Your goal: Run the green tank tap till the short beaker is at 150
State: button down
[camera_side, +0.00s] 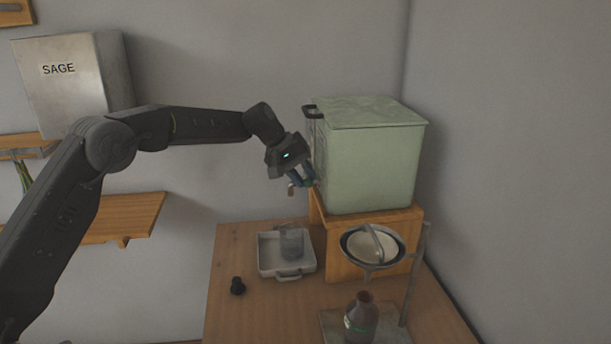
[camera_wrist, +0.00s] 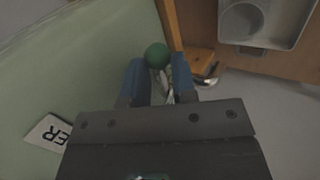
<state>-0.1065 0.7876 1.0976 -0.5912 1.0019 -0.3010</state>
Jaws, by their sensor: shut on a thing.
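The green tank (camera_side: 368,165) stands on a wooden stand, with a lid on top. Its tap has a round green knob (camera_wrist: 157,55) and a metal spout (camera_side: 291,189). My gripper (camera_side: 304,178) is at the tank's lower left side, its blue fingers shut on the tap handle; in the wrist view the knob shows just beyond the fingertips (camera_wrist: 160,76). The short beaker (camera_side: 291,243), clear glass, stands upright in a pale tray (camera_side: 283,273) below the spout. It also shows at the top of the wrist view (camera_wrist: 240,20). I see no stream, and its level and marks are too small to read.
A black stopper (camera_side: 237,286) lies on the table left of the tray. A brown bottle (camera_side: 361,318) stands under a funnel (camera_side: 372,246) on a metal stand (camera_side: 411,285) at the right.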

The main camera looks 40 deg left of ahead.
jog(key=shift+s+a+m+g+h, duration=0.15)
jog(key=shift+a+m+g, duration=0.3)
jog(key=shift+m, duration=0.5)
jog(key=shift+a+m+g+h, duration=0.3)
jog(key=shift+m+g, duration=0.25)
jog(key=shift+m, duration=0.35)
jog(key=shift+s+a+m+g+h, duration=0.15)
jog(key=shift+a+m+g, duration=0.3)
jog(key=shift+m, duration=0.5)
jog(key=shift+w, duration=0.1)
jog(key=c, duration=1.2)
grip_release()
jog(key=shift+c, duration=0.2)
jog(key=s+a+r, duration=0.2)
jog(key=a, duration=1.1)
jog(key=shift+a+r, duration=0.25)
jog(key=shift+s, duration=0.1)
